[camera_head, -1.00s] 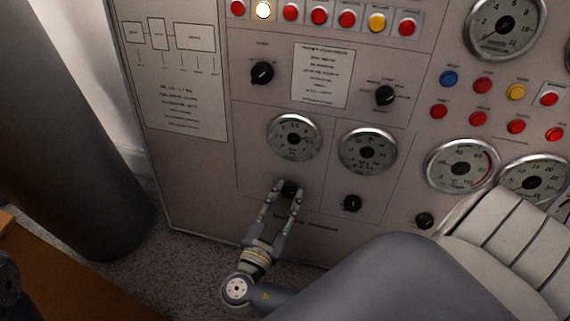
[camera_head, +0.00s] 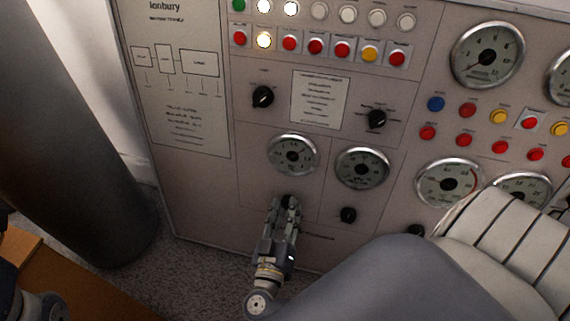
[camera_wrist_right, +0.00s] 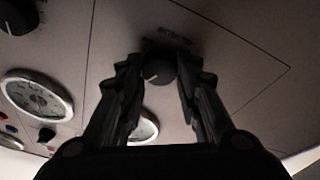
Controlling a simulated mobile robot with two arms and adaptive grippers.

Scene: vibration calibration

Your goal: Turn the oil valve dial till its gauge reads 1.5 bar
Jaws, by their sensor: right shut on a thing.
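The oil valve dial (camera_head: 288,199) is a small black knob low on the grey panel, mostly covered by my right gripper (camera_head: 285,207). In the right wrist view the dial (camera_wrist_right: 158,72) sits between the two fingers of my right gripper (camera_wrist_right: 159,78), which is shut on it. A pale mark shows on the dial's face. The round gauge (camera_head: 293,155) above the dial has a pale face and silver rim. Its needle is too small to read surely. My left gripper cannot be made out.
A second gauge (camera_head: 362,167) and its black knob (camera_head: 348,215) are just right of the dial. Black selector knobs (camera_head: 263,96) and rows of coloured buttons (camera_head: 316,46) are higher up. A dark column (camera_head: 80,140) stands at left, beside a brown surface (camera_head: 75,287).

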